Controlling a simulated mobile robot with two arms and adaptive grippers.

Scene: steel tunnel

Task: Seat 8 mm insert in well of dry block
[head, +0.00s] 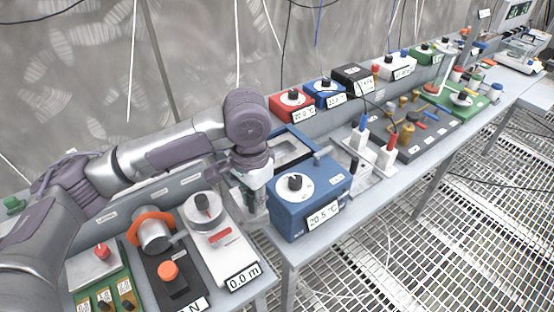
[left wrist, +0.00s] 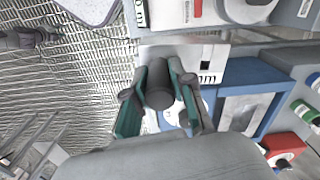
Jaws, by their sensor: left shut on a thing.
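The dry block (head: 309,205) is a blue box with a white dial, a black knob and a display that seems to read 20.5 °C. Its open blue frame with a pale well (head: 289,151) lies behind the dial. My left gripper (head: 254,190) is just left of the box. My right gripper is out of view.
A white instrument (head: 225,245) with a "0.0 m" display stands left of the block. Red (head: 292,105) and blue (head: 325,93) dial boxes stand behind it. The bench's front edge drops to a grated floor (head: 440,240).

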